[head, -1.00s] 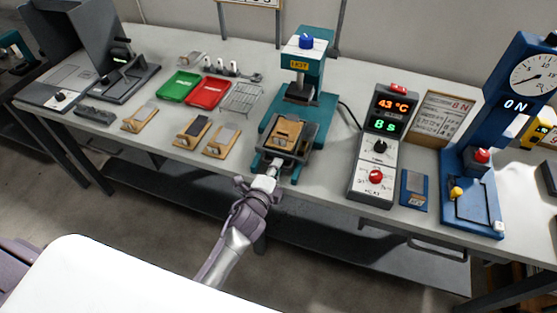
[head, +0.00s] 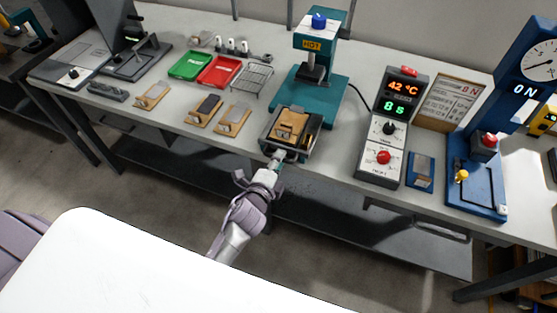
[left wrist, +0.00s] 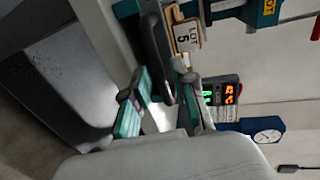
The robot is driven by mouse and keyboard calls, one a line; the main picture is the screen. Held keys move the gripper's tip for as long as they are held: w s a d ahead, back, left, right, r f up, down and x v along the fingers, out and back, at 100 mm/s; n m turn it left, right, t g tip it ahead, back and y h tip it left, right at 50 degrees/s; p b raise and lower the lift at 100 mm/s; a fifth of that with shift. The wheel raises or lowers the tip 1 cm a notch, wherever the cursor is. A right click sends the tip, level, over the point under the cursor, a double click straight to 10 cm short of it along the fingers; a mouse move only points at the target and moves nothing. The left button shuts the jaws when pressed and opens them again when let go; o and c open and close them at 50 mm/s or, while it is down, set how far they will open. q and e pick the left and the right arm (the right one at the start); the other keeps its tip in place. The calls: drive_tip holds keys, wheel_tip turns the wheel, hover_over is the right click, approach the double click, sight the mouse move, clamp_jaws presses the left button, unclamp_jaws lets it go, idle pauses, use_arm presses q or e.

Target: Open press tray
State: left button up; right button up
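The press (head: 318,50) is teal with a blue knob and a "HOT" label, standing on a teal base on the bench. Its dark press tray (head: 312,143) sticks out in front of the base, towards me. A wooden block with a metal plate (head: 289,124) lies in the tray; its "LOT 5" tag (left wrist: 187,36) shows in the left wrist view. My left gripper (head: 279,159) is at the tray's front. In the left wrist view its teal-padded fingers (left wrist: 160,85) are on either side of the dark handle bar (left wrist: 154,45) and appear closed on it. My right gripper is out of view.
Right of the press stand a controller (head: 390,125) with lit displays and a blue gauge machine (head: 480,160). Left are wooden blocks (head: 233,120), a green tray (head: 190,65), a red tray (head: 220,71) and a wire rack (head: 252,78). The bench's front edge runs below the tray.

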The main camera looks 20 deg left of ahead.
use_arm(q)
drive_tip(key=shift+o, duration=0.2)
drive_tip(key=v, duration=1.2)
drive_tip(key=shift+d, duration=0.1)
drive_tip(key=s+f+n+g, duration=0.3)
drive_tip(key=s+f, duration=0.1)
drive_tip(key=f, duration=0.6)
drive_tip(key=s+f+n+g, duration=0.2)
drive_tip(key=s+f, duration=0.2)
drive_tip(key=f, duration=0.6)
drive_tip(key=s+f+n+g, duration=0.3)
drive_tip(key=s+f, duration=0.1)
drive_tip(key=f, duration=0.6)
drive_tip(key=s+a+f+n+g, duration=0.3)
drive_tip(key=s+f, duration=0.3)
drive_tip(key=s, duration=0.4)
drive_tip(key=s+a+f+n+g, duration=0.3)
drive_tip(key=s+f+n, duration=0.2)
drive_tip(key=s, duration=0.5)
wheel_tip(320, 180, down, 2)
drive_tip(key=shift+s+f+g+y, duration=0.1)
drive_tip(key=shift+s+g+y, duration=0.2)
